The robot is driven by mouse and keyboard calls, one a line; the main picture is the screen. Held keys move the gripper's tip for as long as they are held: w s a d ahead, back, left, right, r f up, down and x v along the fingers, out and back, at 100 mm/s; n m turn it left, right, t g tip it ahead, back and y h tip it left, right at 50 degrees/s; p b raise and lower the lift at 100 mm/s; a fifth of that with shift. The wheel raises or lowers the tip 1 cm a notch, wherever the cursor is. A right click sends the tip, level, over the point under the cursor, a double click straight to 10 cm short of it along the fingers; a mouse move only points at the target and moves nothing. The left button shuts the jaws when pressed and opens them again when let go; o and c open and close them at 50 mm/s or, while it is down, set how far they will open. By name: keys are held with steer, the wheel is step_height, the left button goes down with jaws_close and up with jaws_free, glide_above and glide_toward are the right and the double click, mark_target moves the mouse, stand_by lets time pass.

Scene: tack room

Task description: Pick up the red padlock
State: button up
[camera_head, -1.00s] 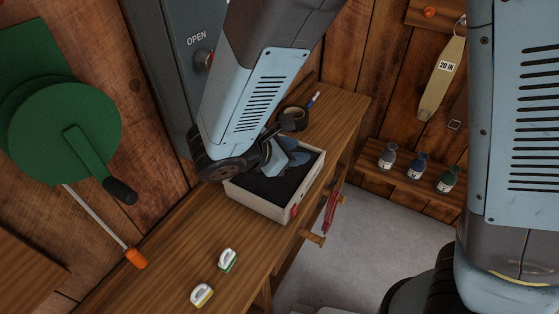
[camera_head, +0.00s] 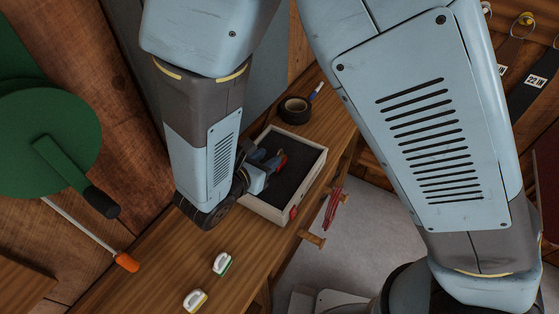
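A white-walled box (camera_head: 265,209) with a dark inside stands on the wooden bench. My gripper (camera_head: 273,162) reaches into this box from the left, its blue-grey fingers low over the dark floor. A small red thing (camera_head: 282,161), which looks like the red padlock, shows right at the fingertips. The fingers partly cover it, and I cannot tell whether they are closed on it or only beside it. Another small red piece (camera_head: 293,212) is on the box's outer front side near its right corner.
A black tape roll (camera_head: 295,109) and a blue-and-white marker (camera_head: 316,91) lie behind the box. Two small white-handled brushes (camera_head: 222,264) lie on the near bench. A red item (camera_head: 332,207) hangs beside the bench edge. A green reel (camera_head: 45,140) is at left.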

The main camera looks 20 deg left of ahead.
mark_target(278, 152)
steer(key=x, duration=0.9)
steer(key=shift+s, duration=0.1)
jaws_close()
stand_by(0.4)
